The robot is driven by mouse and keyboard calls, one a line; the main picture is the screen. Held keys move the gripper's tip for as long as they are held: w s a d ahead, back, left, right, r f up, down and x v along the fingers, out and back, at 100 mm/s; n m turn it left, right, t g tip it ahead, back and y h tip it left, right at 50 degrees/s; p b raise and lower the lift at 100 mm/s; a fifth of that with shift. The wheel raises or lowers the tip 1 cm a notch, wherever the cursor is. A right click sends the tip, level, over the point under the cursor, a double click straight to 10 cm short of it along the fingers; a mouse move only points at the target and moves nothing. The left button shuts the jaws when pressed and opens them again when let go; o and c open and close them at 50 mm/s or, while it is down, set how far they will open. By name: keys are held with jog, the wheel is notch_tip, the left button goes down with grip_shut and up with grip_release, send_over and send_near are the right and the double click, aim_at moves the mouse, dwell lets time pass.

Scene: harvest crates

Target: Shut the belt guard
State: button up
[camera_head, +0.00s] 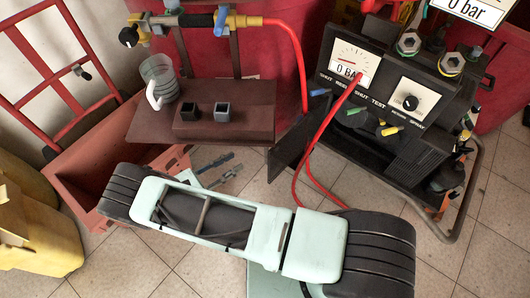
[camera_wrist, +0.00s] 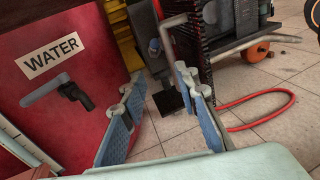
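A dark flat panel (camera_head: 298,138) stands out at an angle from the left side of the black machine (camera_head: 405,85); it looks like the belt guard, standing open. A blue knob (camera_head: 319,92) shows near its top edge. In the wrist view, my gripper (camera_wrist: 158,80) is open, with nothing between its blue-padded fingers. A black ribbed machine (camera_wrist: 218,35) is beyond the right finger; I cannot tell the guard surely there. In the head view, my pale green arm crosses the foreground, and my gripper (camera_head: 216,168) is partly hidden behind it, left of the panel and apart from it.
A red hose (camera_head: 313,165) loops from the machine to the floor. A brown shelf (camera_head: 140,130) holds a clear jug (camera_head: 159,80) and two small blocks. A red WATER tank (camera_wrist: 65,85) is close on the left. Tiled floor (camera_wrist: 260,140) lies open at right.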

jog(key=shift+h, duration=0.4)
jog(key=x, duration=0.4)
jog(key=b+x, duration=0.1)
jog(key=x, duration=0.3)
jog(key=s+d+x, duration=0.1)
jog(key=x, duration=0.4)
jog(key=shift+s+f, duration=0.1)
jog(key=shift+f, duration=0.05)
jog(key=shift+c, duration=0.6)
grip_shut()
